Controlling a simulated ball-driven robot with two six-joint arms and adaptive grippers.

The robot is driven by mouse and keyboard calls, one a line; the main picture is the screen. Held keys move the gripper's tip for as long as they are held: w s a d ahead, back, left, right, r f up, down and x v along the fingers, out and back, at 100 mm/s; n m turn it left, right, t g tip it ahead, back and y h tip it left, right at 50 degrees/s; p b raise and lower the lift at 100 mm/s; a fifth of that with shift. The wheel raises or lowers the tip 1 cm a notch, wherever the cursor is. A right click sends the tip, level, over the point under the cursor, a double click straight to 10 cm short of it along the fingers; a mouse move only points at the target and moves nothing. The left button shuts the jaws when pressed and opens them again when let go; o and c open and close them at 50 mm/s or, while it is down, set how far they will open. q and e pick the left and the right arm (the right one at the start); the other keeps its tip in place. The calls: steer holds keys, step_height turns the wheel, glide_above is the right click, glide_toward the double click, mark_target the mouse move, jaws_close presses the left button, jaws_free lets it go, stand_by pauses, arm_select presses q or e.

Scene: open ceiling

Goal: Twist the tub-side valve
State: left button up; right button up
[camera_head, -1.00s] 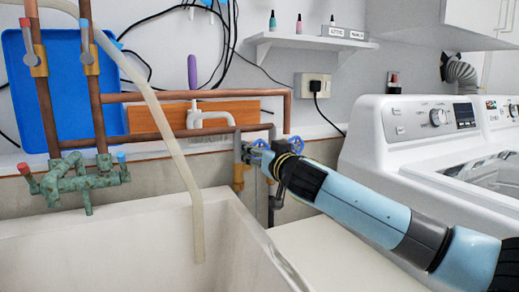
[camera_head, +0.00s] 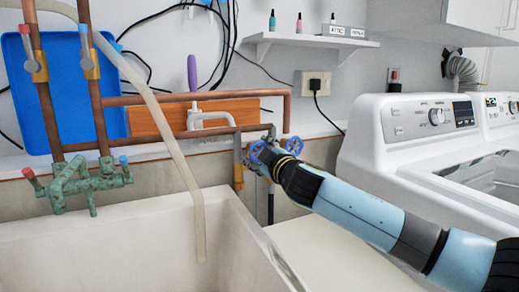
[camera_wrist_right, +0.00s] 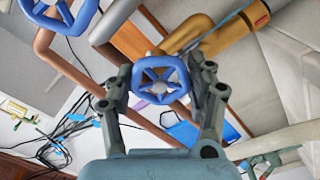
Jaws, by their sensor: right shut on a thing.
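The tub-side valve is a blue spoked handwheel (camera_head: 257,151) on the pipes at the tub's right rear corner. Its wheel also shows in the right wrist view (camera_wrist_right: 160,80), face on, on a brass-coloured body. My right gripper (camera_head: 268,154) reaches it from the right. In the right wrist view its two fingers (camera_wrist_right: 160,88) close on the wheel from left and right. In the head view the fingers are small and partly hidden by my wrist. A second blue handwheel (camera_head: 294,146) is just to the right, apart from the grip. My left gripper is out of view.
The white tub (camera_head: 110,235) fills the lower left, with a pale hose (camera_head: 180,150) hanging into it. Copper pipes (camera_head: 200,97) and a green tap (camera_head: 78,183) are behind it. A white washer (camera_head: 400,125) stands right of my arm.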

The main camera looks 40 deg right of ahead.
steer(key=n+p, duration=0.1)
steer(key=n, duration=0.3)
steer(key=shift+f+n, duration=0.1)
steer(key=shift+n, duration=0.2)
steer(key=n+p, duration=0.2)
steer(key=n, duration=0.3)
steer(key=n+p, duration=0.2)
steer(key=n, duration=0.4)
steer(key=n+p, duration=0.2)
steer(key=n, duration=0.3)
steer(key=n+p, duration=0.1)
steer(key=n, duration=0.4)
steer(key=shift+s+f+n, duration=0.1)
steer(key=shift+n, duration=0.3)
steer(key=n+p, duration=0.2)
steer(key=n, duration=0.3)
steer(key=n+p, duration=0.1)
steer(key=n, duration=0.4)
steer(key=shift+n+p, duration=0.3)
steer(key=shift+n, duration=0.1)
steer(key=shift+n+p, duration=0.65)
steer(key=shift+n, duration=1.65)
